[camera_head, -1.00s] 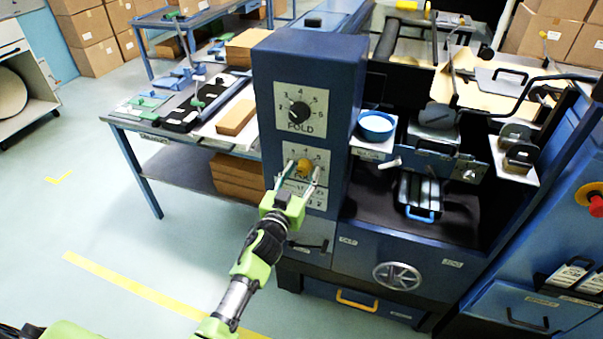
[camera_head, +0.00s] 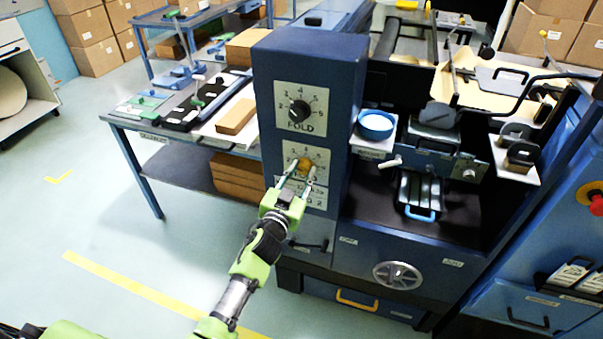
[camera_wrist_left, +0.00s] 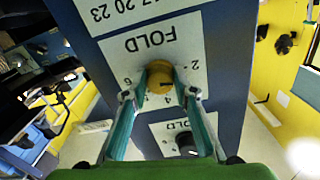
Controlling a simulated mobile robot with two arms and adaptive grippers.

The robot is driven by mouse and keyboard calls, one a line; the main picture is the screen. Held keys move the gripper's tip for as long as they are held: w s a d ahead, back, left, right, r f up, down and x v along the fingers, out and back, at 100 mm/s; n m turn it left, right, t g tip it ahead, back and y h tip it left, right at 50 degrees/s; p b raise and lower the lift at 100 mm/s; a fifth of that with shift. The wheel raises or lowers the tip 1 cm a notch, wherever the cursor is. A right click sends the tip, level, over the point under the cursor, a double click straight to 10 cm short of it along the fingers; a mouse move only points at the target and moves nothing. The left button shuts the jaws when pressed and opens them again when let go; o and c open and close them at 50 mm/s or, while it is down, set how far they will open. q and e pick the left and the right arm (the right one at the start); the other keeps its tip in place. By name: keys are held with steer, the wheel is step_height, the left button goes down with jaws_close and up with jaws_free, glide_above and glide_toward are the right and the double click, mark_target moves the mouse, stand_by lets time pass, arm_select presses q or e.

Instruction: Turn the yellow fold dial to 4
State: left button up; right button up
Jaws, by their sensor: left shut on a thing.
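The yellow fold dial (camera_head: 303,167) is on a white numbered plate on the front of the blue cabinet (camera_head: 318,62), below a black fold dial (camera_head: 299,110). My left gripper (camera_head: 298,177) is at the yellow dial, its two fingers on either side of it. In the left wrist view the yellow dial (camera_wrist_left: 160,78) sits between the fingertips, which are shut on it. The numbers 2, 4 and 6 show around it; which number its pointer marks cannot be told. The black dial (camera_wrist_left: 187,142) also shows in the left wrist view. My right gripper is not in view.
A small blue bowl (camera_head: 376,125) stands on a white shelf right of the cabinet. A handwheel (camera_head: 397,275) is at lower right. A workbench (camera_head: 165,150) with tools stands left.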

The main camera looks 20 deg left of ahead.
arm_select(q)
steer(key=m, duration=0.4)
steer(key=shift+m+b, duration=0.3)
steer(key=m, duration=0.3)
steer(key=shift+m, duration=0.4)
steer(key=m+b, duration=0.1)
steer(key=m, duration=0.2)
steer(key=shift+m, duration=2.1)
steer(key=o, duration=1.1)
steer(key=shift+s, duration=0.1)
steer(key=s, duration=1.2)
steer(key=shift+a+r, duration=0.1)
steer(key=shift+a, duration=0.15)
